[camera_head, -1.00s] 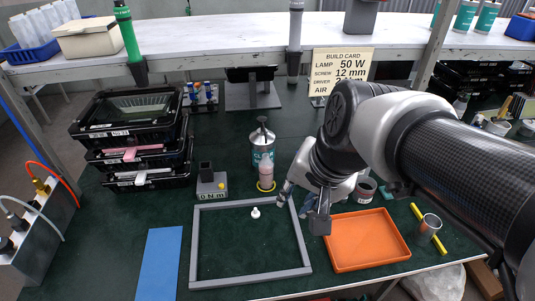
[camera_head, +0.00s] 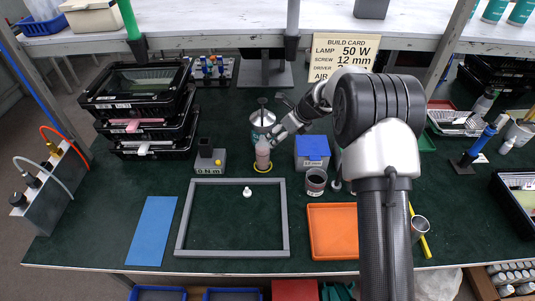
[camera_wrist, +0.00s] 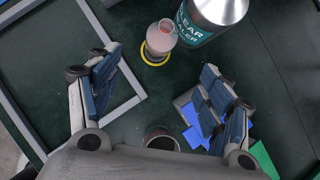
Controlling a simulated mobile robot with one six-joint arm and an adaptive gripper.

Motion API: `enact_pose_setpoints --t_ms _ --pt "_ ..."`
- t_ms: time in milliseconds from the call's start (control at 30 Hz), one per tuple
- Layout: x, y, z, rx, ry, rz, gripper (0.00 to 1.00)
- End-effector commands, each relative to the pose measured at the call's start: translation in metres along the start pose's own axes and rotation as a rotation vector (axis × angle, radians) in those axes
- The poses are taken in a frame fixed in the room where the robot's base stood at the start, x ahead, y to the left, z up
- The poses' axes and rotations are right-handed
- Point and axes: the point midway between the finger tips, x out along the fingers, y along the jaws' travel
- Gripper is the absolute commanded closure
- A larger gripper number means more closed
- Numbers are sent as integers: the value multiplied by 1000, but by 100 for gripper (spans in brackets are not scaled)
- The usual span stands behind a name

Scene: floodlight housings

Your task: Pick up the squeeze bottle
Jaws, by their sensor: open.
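The squeeze bottle (camera_head: 263,154), a small pale pink bottle, stands upright on a yellow ring on the green bench top. In the wrist view the bottle (camera_wrist: 160,38) shows from above, beyond my fingertips and between their lines. My gripper (camera_head: 277,134) is at the bottle's upper right in the head view. In the wrist view my gripper (camera_wrist: 156,75) has its blue-padded fingers wide apart with nothing between them. Whether a finger touches the bottle cannot be told from the head view.
A grey block fixture (camera_head: 209,160) is at left, a blue box (camera_head: 312,150) and an open tin (camera_head: 316,181) at right. A grey frame (camera_head: 232,253) and an orange tray (camera_head: 333,238) lie in front.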

Motion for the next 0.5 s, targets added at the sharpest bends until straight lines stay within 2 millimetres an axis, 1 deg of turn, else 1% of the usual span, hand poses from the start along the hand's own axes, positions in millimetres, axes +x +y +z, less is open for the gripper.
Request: enact_pose_setpoints --t_ms 167,400,500 --pt "28 1 -2 10 0 3 28" --pt "82 1 -3 8 1 3 28" --pt "101 0 -3 7 0 2 28"
